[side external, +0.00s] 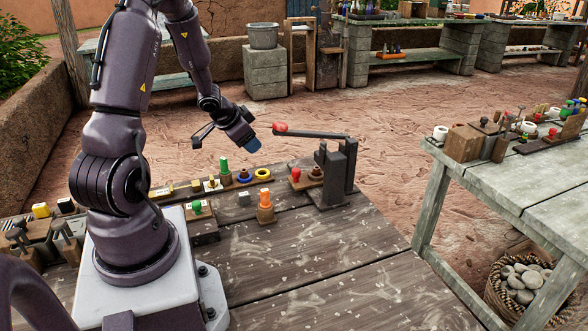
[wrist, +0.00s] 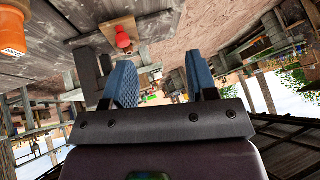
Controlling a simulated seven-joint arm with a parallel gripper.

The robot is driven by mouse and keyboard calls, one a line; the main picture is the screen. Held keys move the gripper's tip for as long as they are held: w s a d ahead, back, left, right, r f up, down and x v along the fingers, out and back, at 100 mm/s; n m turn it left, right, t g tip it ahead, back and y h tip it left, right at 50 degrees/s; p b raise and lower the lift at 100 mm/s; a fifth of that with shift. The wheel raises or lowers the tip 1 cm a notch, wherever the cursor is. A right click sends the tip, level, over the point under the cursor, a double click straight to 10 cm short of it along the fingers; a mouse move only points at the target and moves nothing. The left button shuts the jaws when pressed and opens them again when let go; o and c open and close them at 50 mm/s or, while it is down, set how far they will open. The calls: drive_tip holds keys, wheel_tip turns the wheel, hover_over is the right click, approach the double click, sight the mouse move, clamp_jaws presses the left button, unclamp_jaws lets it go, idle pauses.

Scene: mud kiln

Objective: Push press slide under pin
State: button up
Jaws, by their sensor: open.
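The press (side external: 333,176) is a dark grey stand at the right end of the bench. Its lever ends in a red knob (side external: 281,127) and is raised nearly level. The slide (side external: 305,183) is a low wooden piece with a red knob (side external: 296,174) at its near-left side, beside the press foot; the red knob also shows in the wrist view (wrist: 123,40). I cannot make out the pin. My gripper (side external: 254,145) is in the air left of the lever knob, above the bench. Its blue fingers (wrist: 162,82) are apart with nothing held between them.
An orange cylinder (side external: 265,206) stands on the bench left of the slide, and also shows in the wrist view (wrist: 12,38). Behind it are a green peg (side external: 224,167) and a yellow ring (side external: 262,174). The bench front is clear. A second table (side external: 535,180) is at right.

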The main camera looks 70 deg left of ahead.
sight(296, 170)
drive_tip(key=w+d+f+t+h, duration=0.1)
drive_tip(key=w+f, duration=0.2)
drive_tip(key=w+d+f+m+t+h, duration=0.1)
drive_tip(key=w+f, duration=0.2)
drive_tip(key=w, duration=0.1)
drive_tip(key=w+d+f+h, duration=0.1)
drive_tip(key=w+f, duration=0.3)
drive_tip(key=shift+w+m+t+h, duration=0.25)
drive_tip(key=shift+m+t+h, duration=0.05)
drive_tip(key=shift+t, duration=0.1)
drive_tip(key=shift+c, duration=0.3)
